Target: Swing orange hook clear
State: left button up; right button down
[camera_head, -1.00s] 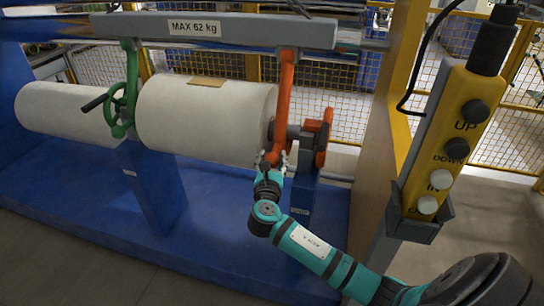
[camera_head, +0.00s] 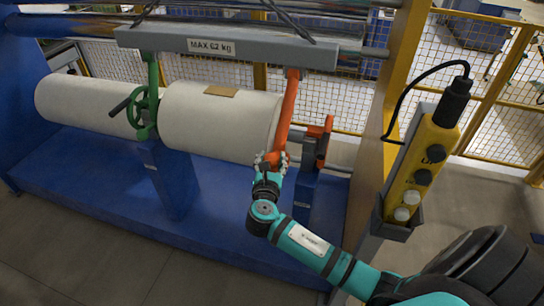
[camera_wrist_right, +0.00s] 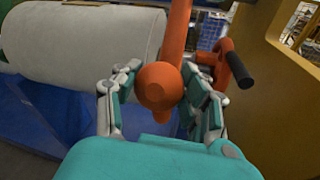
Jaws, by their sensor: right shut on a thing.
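The orange hook (camera_head: 287,112) hangs from the right end of the grey lifting beam (camera_head: 225,47), beside the right end of the large white roll (camera_head: 220,122). My right gripper (camera_head: 271,160) is at the hook's lower end. In the right wrist view, the orange hook (camera_wrist_right: 176,40) ends in a round orange knob (camera_wrist_right: 160,85), which sits between the two fingers of my right gripper (camera_wrist_right: 160,100). A green hook (camera_head: 153,75) hangs from the beam's left end. My left gripper is not in view.
A green handwheel (camera_head: 144,112) stands between the large roll and a smaller white roll (camera_head: 85,104). An orange crank (camera_head: 325,135) with a black handle is right of the hook. A yellow pendant (camera_head: 425,165) and a yellow post (camera_head: 378,130) stand on the right.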

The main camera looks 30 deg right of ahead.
jog(key=shift+s+a+r+p, duration=0.1)
jog(key=shift+a+r+p, duration=0.1)
jog(key=shift+r, duration=0.15)
jog(key=shift+s+a+r+p, duration=0.1)
jog(key=shift+r+p, duration=0.1)
jog(key=shift+r, duration=0.15)
jog(key=shift+w+d+r, duration=0.1)
jog(key=shift+r, duration=0.05)
jog(key=c, duration=1.1)
grip_release()
jog(key=shift+c, duration=0.2)
jog(key=o, duration=0.5)
jog(key=shift+s+r, duration=0.15)
jog(key=shift+s, duration=0.05)
jog(key=shift+c, duration=0.2)
jog(key=shift+f, duration=0.2)
jog(key=v, duration=1.2)
